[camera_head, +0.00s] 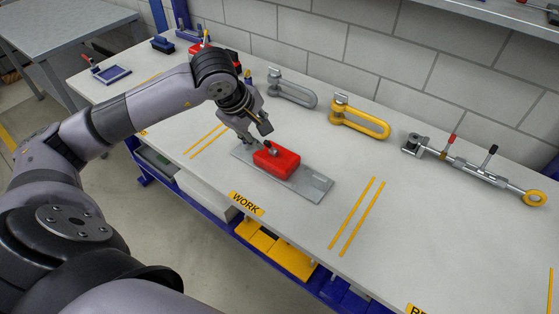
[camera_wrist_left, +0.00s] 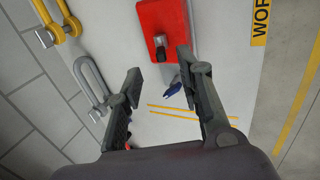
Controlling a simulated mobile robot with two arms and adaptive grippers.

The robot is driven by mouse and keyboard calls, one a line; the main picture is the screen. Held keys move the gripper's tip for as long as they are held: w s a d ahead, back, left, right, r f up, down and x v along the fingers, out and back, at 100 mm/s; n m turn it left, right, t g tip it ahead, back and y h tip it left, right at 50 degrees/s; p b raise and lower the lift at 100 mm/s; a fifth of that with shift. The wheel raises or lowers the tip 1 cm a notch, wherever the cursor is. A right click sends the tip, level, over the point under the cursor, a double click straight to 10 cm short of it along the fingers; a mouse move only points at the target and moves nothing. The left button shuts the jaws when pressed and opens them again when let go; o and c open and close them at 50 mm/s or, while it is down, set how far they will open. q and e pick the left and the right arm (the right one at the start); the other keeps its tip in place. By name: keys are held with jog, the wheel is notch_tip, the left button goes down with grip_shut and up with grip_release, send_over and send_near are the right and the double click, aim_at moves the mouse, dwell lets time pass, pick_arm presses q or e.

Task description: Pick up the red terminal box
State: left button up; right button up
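The red terminal box (camera_head: 277,161) lies on a flat grey metal plate (camera_head: 314,184) on the workbench, with a small dark fitting at one end. My left gripper (camera_head: 256,133) is above the bench, just behind and left of the box in the head view. In the left wrist view the red box (camera_wrist_left: 163,22) is beyond the fingertips, its dark fitting facing them. The left fingers (camera_wrist_left: 158,64) are spread apart with nothing between them. My right gripper is not in view.
A grey shackle (camera_head: 293,90), a yellow shackle (camera_head: 360,118) and a rod assembly with handles (camera_head: 475,172) lie along the back by the block wall. A blue tray (camera_head: 107,75) is at the far left. The bench right of the plate is clear.

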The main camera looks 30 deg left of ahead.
aim_at(268, 142)
pick_arm(q)
jog(key=x, duration=0.3)
jog(key=shift+p+x, duration=0.85)
jog(key=shift+x, duration=1.8)
jog(key=shift+d, duration=0.1)
jog(key=shift+s, duration=0.1)
jog(key=shift+c, duration=0.5)
grip_shut()
jog(key=shift+r, duration=0.1)
